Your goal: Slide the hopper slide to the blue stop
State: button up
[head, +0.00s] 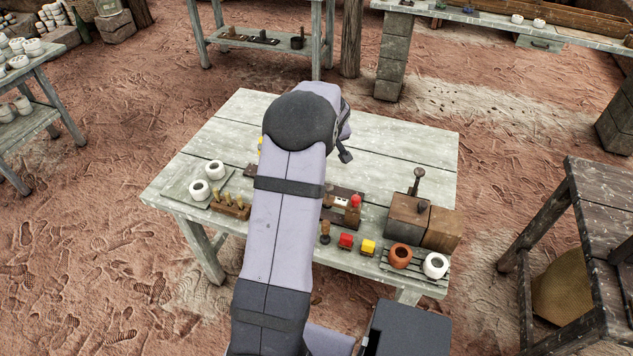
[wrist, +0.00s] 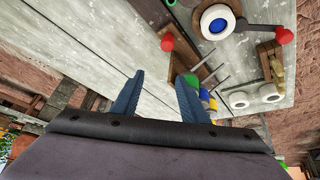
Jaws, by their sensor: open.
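My gripper (wrist: 158,96) shows in the wrist view as two blue fingers spread apart, with only pale table planks between them. In the head view my arm covers the middle of the table and mostly hides the gripper. In the wrist view a brown wooden piece with a red ball knob (wrist: 167,42) lies beyond the fingers, apart from them. A white ring with a blue centre (wrist: 216,22) is nearby. In the head view a red knob (head: 355,201) stands on a dark wooden board (head: 346,192). I cannot tell which part is the hopper slide or the blue stop.
The table (head: 410,150) is clear at its back right. A dark box with an upright handle (head: 407,217) stands at the right.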

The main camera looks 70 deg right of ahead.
jog(key=shift+s+a+f+m+g+y+b, duration=0.15)
jog(key=shift+s+a+f+m+y+b, duration=0.15)
jog(key=shift+a+f, duration=0.3)
jog(key=shift+s+a+f+m+g+y+b, duration=0.2)
jog(key=shift+s+a+f+y, duration=0.25)
jog(key=shift+f, duration=0.2)
jog(key=shift+p+x, duration=0.95)
jog(key=shift+x, duration=2.7)
jog(key=shift+w, duration=0.1)
jog(key=shift+c, duration=0.6)
